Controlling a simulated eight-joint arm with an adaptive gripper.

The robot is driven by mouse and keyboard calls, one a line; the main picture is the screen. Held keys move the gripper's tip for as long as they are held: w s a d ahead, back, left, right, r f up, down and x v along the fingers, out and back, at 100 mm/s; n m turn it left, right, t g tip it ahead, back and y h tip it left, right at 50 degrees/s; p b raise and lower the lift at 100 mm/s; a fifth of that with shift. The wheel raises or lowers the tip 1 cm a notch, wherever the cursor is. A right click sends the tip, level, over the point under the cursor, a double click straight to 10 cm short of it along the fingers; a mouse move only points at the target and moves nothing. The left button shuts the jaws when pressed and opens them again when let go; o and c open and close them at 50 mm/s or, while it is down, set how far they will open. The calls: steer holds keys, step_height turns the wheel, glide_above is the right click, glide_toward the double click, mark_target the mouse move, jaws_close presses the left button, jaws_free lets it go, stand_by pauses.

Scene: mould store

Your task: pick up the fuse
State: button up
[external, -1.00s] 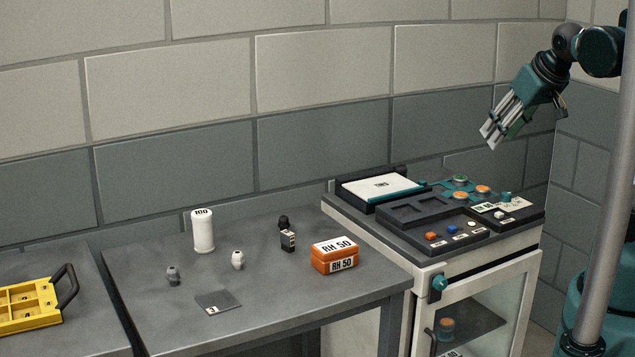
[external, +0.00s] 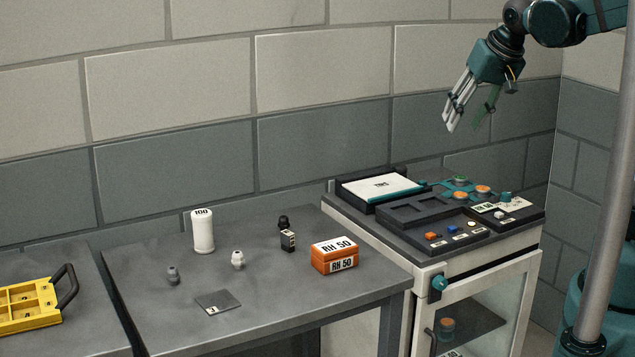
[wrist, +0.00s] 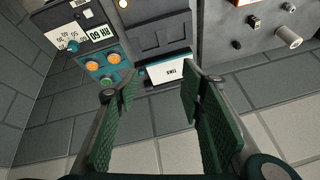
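My gripper (external: 464,124) is open and empty, high above the cabinet top in the external view. In the wrist view its two green pads (wrist: 158,100) stand wide apart with nothing between them. No thing is clearly marked as the fuse. Two small bottle-shaped pieces on the grey table could be it: a white one (external: 237,260) in the middle and a grey one (external: 172,275) further left. A small black piece with a pale label (external: 288,240) stands behind the orange box; it also shows in the wrist view (wrist: 253,21). My gripper is far from all of these.
A white cylinder marked 100 (external: 203,232), an orange RH 50 box (external: 334,262) and a thin grey plate (external: 218,301) are on the table. A yellow tray (external: 30,315) is at far left. The cabinet (external: 437,255) carries a black panel with buttons.

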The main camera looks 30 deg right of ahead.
steer(key=w+a+f+m+g, duration=0.1)
steer(key=w+a+m+g, duration=0.15)
steer(key=w+a, duration=0.55)
steer(key=m+g+p, duration=0.2)
steer(key=m+g, duration=0.1)
steer(key=m, duration=0.7)
glide_above(287, 233)
steer(key=shift+n+h, duration=0.25)
steer(key=shift+h, duration=0.05)
steer(key=f, duration=1.8)
steer(key=shift+w+d+f, duration=0.1)
steer(key=shift+d+f, duration=0.15)
steer(key=shift+d, duration=0.1)
steer(key=shift+a+f, duration=0.4)
steer(key=shift+f, duration=0.05)
steer(key=shift+f, duration=1.3)
steer(key=shift+d+f, duration=0.15)
steer(key=shift+f, duration=2.45)
